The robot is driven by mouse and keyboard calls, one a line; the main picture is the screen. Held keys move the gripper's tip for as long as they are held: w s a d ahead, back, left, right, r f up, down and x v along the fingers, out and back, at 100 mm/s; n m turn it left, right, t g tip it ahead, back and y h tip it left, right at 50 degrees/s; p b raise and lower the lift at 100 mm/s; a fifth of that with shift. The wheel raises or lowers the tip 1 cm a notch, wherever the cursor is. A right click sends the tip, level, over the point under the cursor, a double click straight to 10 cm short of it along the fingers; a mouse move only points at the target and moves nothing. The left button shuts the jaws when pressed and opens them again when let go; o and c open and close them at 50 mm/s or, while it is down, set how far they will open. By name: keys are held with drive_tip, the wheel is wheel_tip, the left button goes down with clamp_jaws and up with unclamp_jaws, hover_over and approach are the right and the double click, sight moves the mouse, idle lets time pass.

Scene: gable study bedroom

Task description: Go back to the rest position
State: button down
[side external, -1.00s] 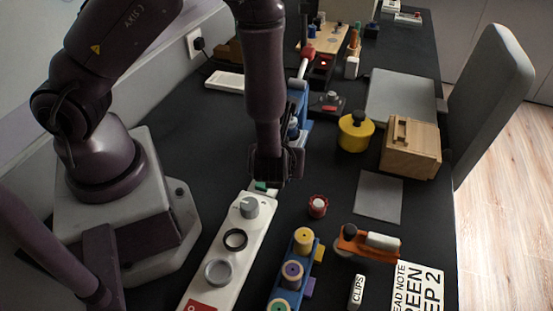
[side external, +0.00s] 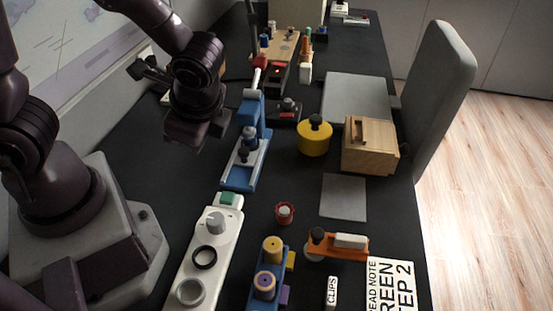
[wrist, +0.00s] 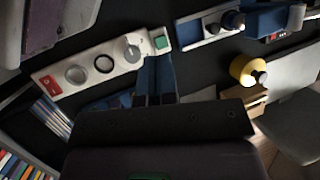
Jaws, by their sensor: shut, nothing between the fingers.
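My gripper (side external: 197,140) hangs in the air over the dark desk, left of the blue stand (side external: 244,165) in the side view. In the wrist view, my gripper's fingers (wrist: 157,65) are together with nothing between them. A white control panel (side external: 190,265) lies below and in front of it, with a green button (side external: 230,199), a grey knob (side external: 215,222), a black ring (side external: 204,257) and a grey round dial (side external: 189,291). In the wrist view the panel (wrist: 48,82) runs left of the fingers, and the green button (wrist: 161,42) is near their tips. My gripper touches nothing visible.
Right of the panel are a red knob (side external: 285,213), a blue holder with spools (side external: 257,299) and an orange tool (side external: 345,253). Farther right are a yellow canister (side external: 314,138), a wooden box (side external: 369,158) and a grey chair (side external: 440,95). The desk left of the blue stand looks clear.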

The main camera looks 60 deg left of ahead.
wheel_tip(320, 180, up, 15)
drive_tip(key=s+a+n+t+h, duration=0.2)
drive_tip(key=n+t+h, duration=0.3)
drive_tip(key=n, duration=0.4)
drive_tip(key=shift+s+a+f+n+t, duration=0.15)
drive_tip(key=shift+s+a+n+t, duration=0.05)
drive_tip(key=shift+a+n+t, duration=0.25)
